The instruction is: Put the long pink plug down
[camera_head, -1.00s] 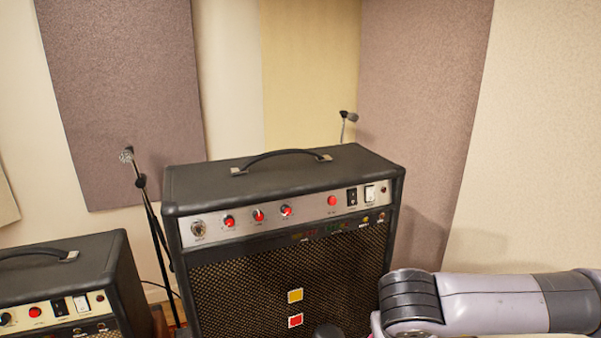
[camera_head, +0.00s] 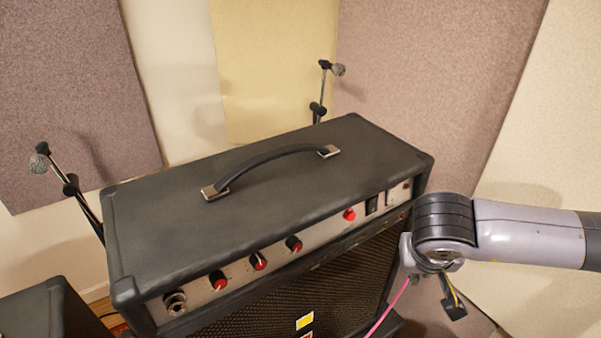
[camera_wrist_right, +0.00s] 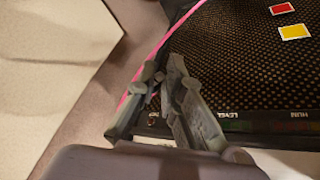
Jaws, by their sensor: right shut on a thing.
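My right arm comes in from the right, and its wrist is beside the right front corner of the large black amp (camera_head: 270,180). My right gripper (camera_wrist_right: 160,78) is shut, its fingers close together in the right wrist view, in front of the amp's grille and panel. A pink cable (camera_wrist_right: 153,52) runs up from the fingers; it also shows hanging below the wrist in the head view (camera_head: 390,308). The long pink plug itself is mostly hidden between the fingers, so I cannot make out its shape. My left gripper is not in view.
The amp has a carry handle (camera_head: 270,165), red knobs and a round input socket (camera_head: 175,302) at the left of its panel. Microphones (camera_head: 40,160) stand behind it. A second amp (camera_head: 50,312) is at the lower left. Acoustic panels (camera_head: 425,90) cover the walls.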

